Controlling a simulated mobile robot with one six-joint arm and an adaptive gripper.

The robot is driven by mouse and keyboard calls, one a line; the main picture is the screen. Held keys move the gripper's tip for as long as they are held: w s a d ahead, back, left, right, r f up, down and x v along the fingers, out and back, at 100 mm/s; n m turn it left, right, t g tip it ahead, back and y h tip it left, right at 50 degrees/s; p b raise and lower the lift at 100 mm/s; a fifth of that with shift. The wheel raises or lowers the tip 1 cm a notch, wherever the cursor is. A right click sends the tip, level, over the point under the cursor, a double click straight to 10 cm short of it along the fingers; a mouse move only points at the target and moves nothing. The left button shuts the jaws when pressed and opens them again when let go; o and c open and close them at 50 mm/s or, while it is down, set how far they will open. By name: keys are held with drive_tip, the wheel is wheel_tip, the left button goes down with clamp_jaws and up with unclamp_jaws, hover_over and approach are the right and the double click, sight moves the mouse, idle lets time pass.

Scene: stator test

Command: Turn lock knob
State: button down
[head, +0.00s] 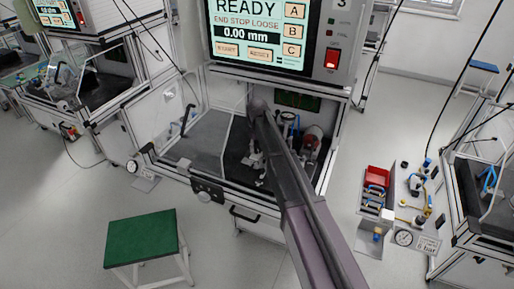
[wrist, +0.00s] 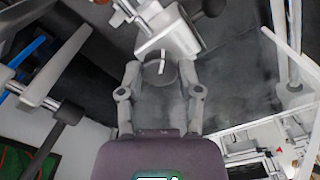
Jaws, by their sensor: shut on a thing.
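In the wrist view my gripper (wrist: 160,74) has its two grey fingers closed in on either side of a dark round knob (wrist: 161,82). The knob has a white line on its face and sits against a pale metal block (wrist: 168,38). In the head view my arm reaches into the test station's open bay, and my gripper (head: 256,160) is low over its dark floor. The knob cannot be made out there. The station's screen (head: 262,28) reads READY, END STOP LOOSE and 0.00 mm.
Frame bars (head: 180,170) edge the bay. A green-topped stool (head: 142,238) stands at front left. A red bin (head: 376,177) and loose fittings lie to the right. Other stations stand on both sides.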

drive_tip(key=shift+c, duration=1.3)
unclamp_jaws()
drive_tip(key=shift+m, duration=0.5)
